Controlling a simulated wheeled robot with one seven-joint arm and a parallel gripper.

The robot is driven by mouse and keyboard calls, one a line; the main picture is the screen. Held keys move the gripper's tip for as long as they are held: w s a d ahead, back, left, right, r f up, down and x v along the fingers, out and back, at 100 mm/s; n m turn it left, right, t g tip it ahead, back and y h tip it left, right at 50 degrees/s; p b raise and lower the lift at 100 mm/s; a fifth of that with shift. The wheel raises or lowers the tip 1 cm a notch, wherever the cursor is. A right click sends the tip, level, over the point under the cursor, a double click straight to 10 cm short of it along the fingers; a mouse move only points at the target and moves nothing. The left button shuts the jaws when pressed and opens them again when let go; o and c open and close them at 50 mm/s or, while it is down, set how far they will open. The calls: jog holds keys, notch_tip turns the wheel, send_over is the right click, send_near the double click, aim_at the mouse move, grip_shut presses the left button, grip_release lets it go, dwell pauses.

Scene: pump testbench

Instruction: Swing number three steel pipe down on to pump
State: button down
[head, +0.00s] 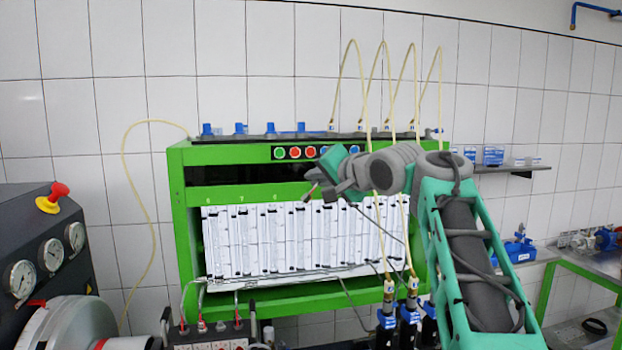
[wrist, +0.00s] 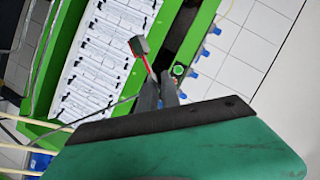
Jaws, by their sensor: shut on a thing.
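My gripper (head: 313,189) is raised in front of the white tube panel (head: 268,240) of the green testbench, near its top edge. In the wrist view, my gripper's dark fingers (wrist: 158,88) are closed on a thin end piece with a red part and a grey nut-like tip (wrist: 140,46). It looks like the end of a steel pipe. A thin grey pipe (wrist: 90,118) runs from the left up to the fingers; where it joins the held piece is hidden. Pumps with blue tops (head: 408,315) stand at the lower right, partly behind my arm. The pipe's number cannot be read.
The green bench frame (head: 180,220) surrounds the panel, with coloured buttons (head: 295,152) above. Yellowish hoses (head: 340,85) arch over the top and down to the pumps. Short pipe ends (head: 201,322) stand at lower left. A dark gauge console (head: 45,250) is at far left.

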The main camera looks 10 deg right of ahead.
dwell(0.8)
jog(key=a+f+n+h+b, duration=0.1)
jog(key=a+f+n+b, duration=0.1)
jog(key=a+f+b, duration=0.8)
jog(key=a+f+n+g+h+b, duration=0.1)
jog(key=a+f+n+h+b, duration=0.1)
jog(key=a+f+b, duration=0.7)
jog(key=shift+a+f+n+b, duration=0.45)
jog(key=shift+a+f, duration=1.7)
jog(key=shift+f, duration=2.4)
jog(key=c, duration=1.7)
grip_release()
jog(key=shift+a, duration=0.2)
jog(key=shift+o, duration=0.7)
jog(key=shift+d+r, duration=0.2)
jog(key=shift+s, duration=0.1)
